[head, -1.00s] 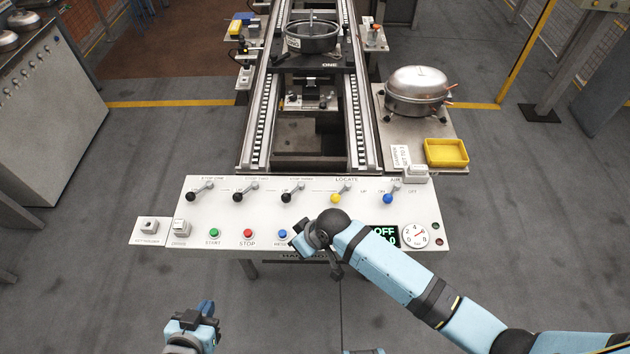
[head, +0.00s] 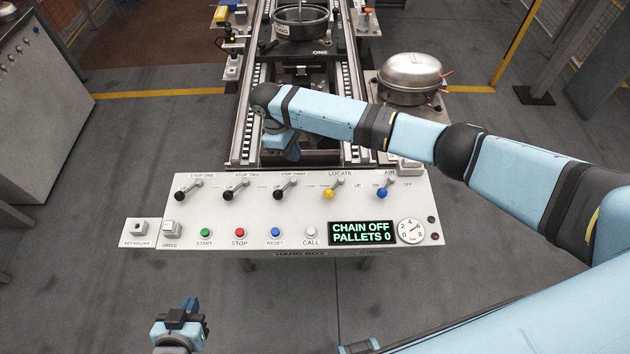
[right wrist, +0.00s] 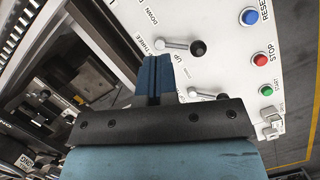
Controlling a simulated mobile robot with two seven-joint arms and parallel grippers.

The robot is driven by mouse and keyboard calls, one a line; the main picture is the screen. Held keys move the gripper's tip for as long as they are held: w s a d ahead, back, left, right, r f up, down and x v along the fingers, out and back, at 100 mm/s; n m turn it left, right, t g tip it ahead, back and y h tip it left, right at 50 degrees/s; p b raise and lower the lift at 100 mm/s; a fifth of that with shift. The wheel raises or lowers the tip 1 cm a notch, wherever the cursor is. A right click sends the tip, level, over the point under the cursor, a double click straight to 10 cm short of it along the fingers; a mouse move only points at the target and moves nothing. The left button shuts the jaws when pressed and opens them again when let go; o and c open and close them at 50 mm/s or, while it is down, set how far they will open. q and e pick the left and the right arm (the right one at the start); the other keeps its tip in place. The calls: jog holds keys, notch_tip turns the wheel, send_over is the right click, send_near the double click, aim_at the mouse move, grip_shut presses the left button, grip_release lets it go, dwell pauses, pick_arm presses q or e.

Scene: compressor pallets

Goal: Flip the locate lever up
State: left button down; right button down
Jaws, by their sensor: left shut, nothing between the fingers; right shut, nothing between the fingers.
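The locate lever (head: 329,193) has a yellow knob and stands on the white control panel (head: 290,210) under the LOCATE label. Its knob leans to the lower left of its pivot, toward the panel's front. My right gripper (head: 289,151) is shut and empty, past the panel's back edge and left of the locate lever, apart from it. In the right wrist view its blue fingers (right wrist: 153,76) are together beside the black-knobbed stop three lever (right wrist: 190,46); the locate lever is not in that view. My left gripper (head: 187,312) is shut and empty in front of the panel.
Black-knobbed stop levers (head: 233,189) stand left of the locate lever and a blue-knobbed air lever (head: 384,189) stands right. Buttons and a display (head: 361,232) reading CHAIN OFF, PALLETS 0 lie in front. A conveyor (head: 246,125) and a silver compressor (head: 410,75) are behind.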

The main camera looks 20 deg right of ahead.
aim_at(333, 188)
jog(key=p+x, duration=0.1)
jog(key=x, duration=0.9)
jog(key=shift+s+d+f+p, duration=0.15)
jog(key=shift+s+d+p, duration=0.7)
jog(key=shift+d+p, duration=0.15)
jog(key=shift+s+d+f, duration=0.2)
jog(key=shift+s+d, duration=0.25)
jog(key=shift+d, duration=0.1)
jog(key=shift+w+f, duration=0.1)
jog(key=shift+f, duration=0.05)
